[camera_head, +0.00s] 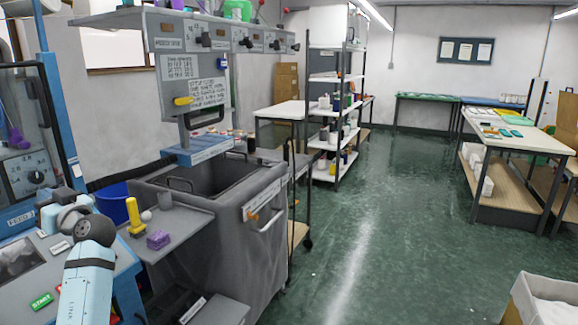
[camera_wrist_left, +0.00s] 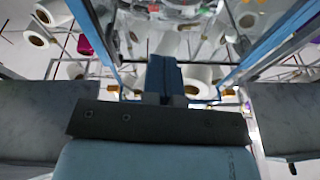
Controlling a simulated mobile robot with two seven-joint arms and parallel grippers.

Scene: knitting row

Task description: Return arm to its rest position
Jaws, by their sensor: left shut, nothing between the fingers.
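My left arm comes in at the lower left of the head view, pale blue and grey. Its gripper (camera_head: 56,212) is at the front of the blue-framed machine, above the sloped control panel; the fingertips are hard to make out there. In the left wrist view the gripper (camera_wrist_left: 164,75) has its two dark fingers together at the centre, shut with nothing between them. White yarn cones (camera_wrist_left: 196,80) and blue rails show beyond the fingers. My right gripper is in neither view.
The control panel (camera_head: 22,300) with a green start button (camera_head: 41,301) lies close beside the arm. A grey shelf (camera_head: 185,232) carries a yellow-handled tool (camera_head: 134,215) and a purple block (camera_head: 158,239). A grey bin (camera_head: 262,250) stands right of it. Green floor (camera_head: 400,240) is open further right.

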